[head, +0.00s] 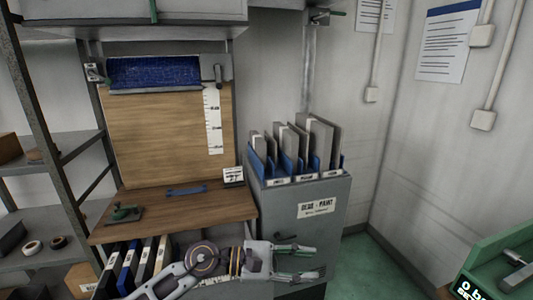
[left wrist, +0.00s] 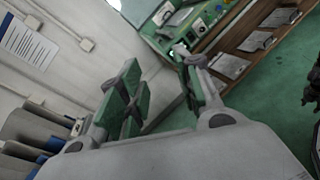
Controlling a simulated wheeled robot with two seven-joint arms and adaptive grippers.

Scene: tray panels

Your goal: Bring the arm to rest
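My left arm comes in along the bottom of the head view. Its left gripper (head: 300,262) is in front of the lower part of the grey cabinet, with its two fingers apart and nothing between them. In the left wrist view the left gripper (left wrist: 155,88) also shows open and empty, its green-padded fingers spread wide. My right gripper is not in view.
Grey panels (head: 321,135) stand in a blue-divided rack on the grey cabinet (head: 318,235). A wooden bench (head: 150,222) is to its left, beside a metal shelf (head: 75,150). A green bench (head: 490,262) is at right. Green floor (head: 375,270) lies between.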

